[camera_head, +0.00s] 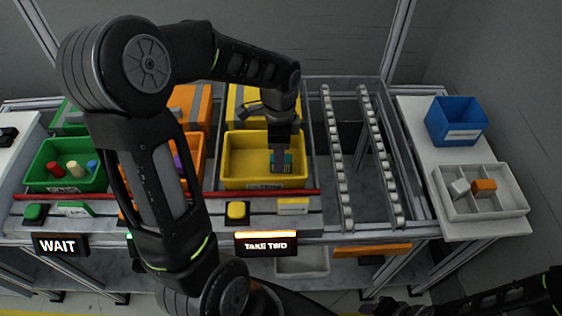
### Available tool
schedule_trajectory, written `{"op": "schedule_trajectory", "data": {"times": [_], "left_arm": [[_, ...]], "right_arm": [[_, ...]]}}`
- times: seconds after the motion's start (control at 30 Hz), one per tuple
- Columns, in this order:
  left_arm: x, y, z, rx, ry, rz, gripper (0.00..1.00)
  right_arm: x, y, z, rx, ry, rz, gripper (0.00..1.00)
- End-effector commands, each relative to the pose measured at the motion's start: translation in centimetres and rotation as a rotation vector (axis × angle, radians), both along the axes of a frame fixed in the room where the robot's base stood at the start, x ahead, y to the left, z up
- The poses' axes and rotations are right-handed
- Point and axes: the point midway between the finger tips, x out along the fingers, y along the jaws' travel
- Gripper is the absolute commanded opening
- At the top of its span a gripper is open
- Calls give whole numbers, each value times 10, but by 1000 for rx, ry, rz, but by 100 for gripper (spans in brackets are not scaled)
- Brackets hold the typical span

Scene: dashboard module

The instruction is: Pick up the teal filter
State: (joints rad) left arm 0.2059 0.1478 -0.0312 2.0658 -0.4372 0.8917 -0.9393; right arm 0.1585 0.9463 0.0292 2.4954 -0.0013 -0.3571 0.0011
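The teal filter (288,162) is in the yellow bin (237,160), toward its right side, and only small teal parts of it show. My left gripper (280,163) points down into this bin, right at the filter. Its fingers cover much of the filter, and I cannot tell whether they are closed on it or only around it. My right arm shows dark at the bottom right corner, and its gripper is not clearly in view.
A green bin (45,180) with coloured pieces stands left, an orange bin is partly behind my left arm. A red bar (310,194) runs before the bins. Right are roller rails (340,165), a blue bin (457,118) and a white divided tray (510,195). A sign (266,244) reads "TAKE TWO".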

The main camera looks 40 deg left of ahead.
Motion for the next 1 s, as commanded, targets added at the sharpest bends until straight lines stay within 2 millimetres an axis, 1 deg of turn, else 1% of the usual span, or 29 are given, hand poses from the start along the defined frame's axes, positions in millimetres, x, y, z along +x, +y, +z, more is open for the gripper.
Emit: {"op": "schedule_trajectory", "data": {"times": [0.1,0.2,0.8,0.87,1.0], "left_arm": [[0,0,-18,-1,3,1,53],[0,1,-27,-1,1,1,53],[1,1,-28,-1,-1,1,53],[0,1,-28,-1,-1,0,49],[1,1,-28,-1,-1,0,38]], "right_arm": [[0,0,1,0,0,0,36],[0,0,2,0,0,0,36],[0,0,1,0,0,0,36],[0,0,1,0,0,0,36],[0,0,1,0,0,0,36]]}}
